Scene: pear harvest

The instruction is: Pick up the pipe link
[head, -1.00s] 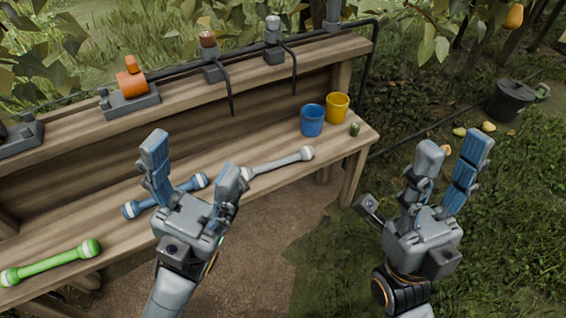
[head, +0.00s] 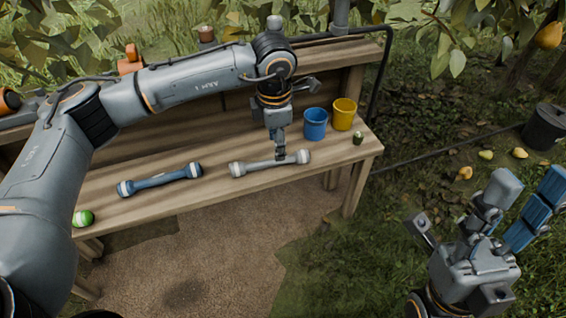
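A grey pipe link (head: 255,167) with pale ends lies on the wooden bench. A blue pipe link (head: 160,180) lies to its left. A green pipe link (head: 83,218) is mostly hidden behind my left arm, with only one end showing. My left gripper (head: 281,155) points down over the middle of the grey link, its fingertips at the link. I see its fingers edge-on and cannot tell whether they are open or closed around it. My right gripper (head: 522,196) is open and empty, fingers up, at the lower right, away from the bench.
A blue cup (head: 315,124), a yellow cup (head: 344,115) and a small green item (head: 358,138) stand at the bench's right end. The bench's upper shelf (head: 335,53) is behind. A black bucket (head: 546,128) and fallen pears (head: 486,155) are on the ground at right.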

